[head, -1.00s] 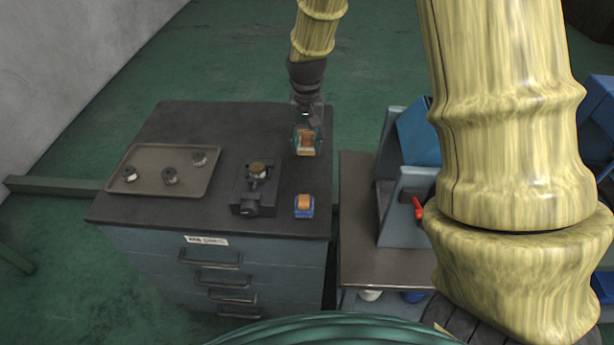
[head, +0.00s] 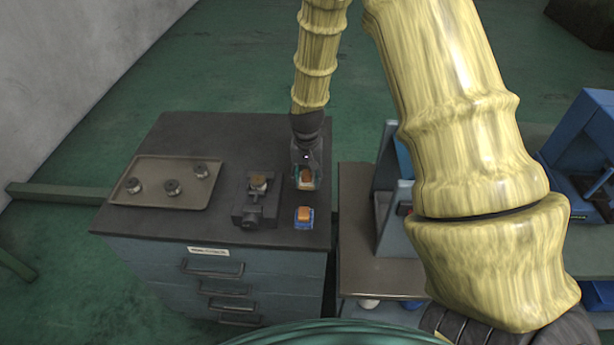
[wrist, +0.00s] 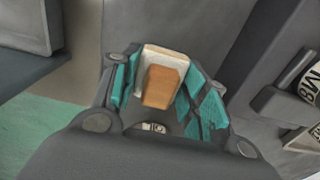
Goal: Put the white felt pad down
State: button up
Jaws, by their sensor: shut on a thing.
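The white felt pad (wrist: 178,55) is a pale block with an orange-brown grip (wrist: 163,88) on it. My gripper (head: 306,180) is shut on it, with teal fingers on both sides in the wrist view (wrist: 165,95). In the head view it is low over the right part of the dark cabinet top (head: 215,135). I cannot tell whether the pad touches the top. My gripper partly hides the pad in the head view.
A blue pad with an orange grip (head: 303,217) lies just in front of my gripper. A dark vise-like fixture (head: 252,212) stands left of it. A tray (head: 150,197) with several small metal parts lies further left. A lower bench (head: 365,250) stands to the right. The cabinet's back is clear.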

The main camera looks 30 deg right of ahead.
aim_at(307, 174)
jog(key=shift+f, duration=0.3)
jog(key=shift+f, duration=0.15)
jog(key=o, duration=1)
jog(key=shift+c, duration=0.2)
jog(key=shift+r, duration=0.2)
notch_tip(307, 174, up, 12)
jog(key=b, duration=0.4)
jog(key=shift+s, duration=0.1)
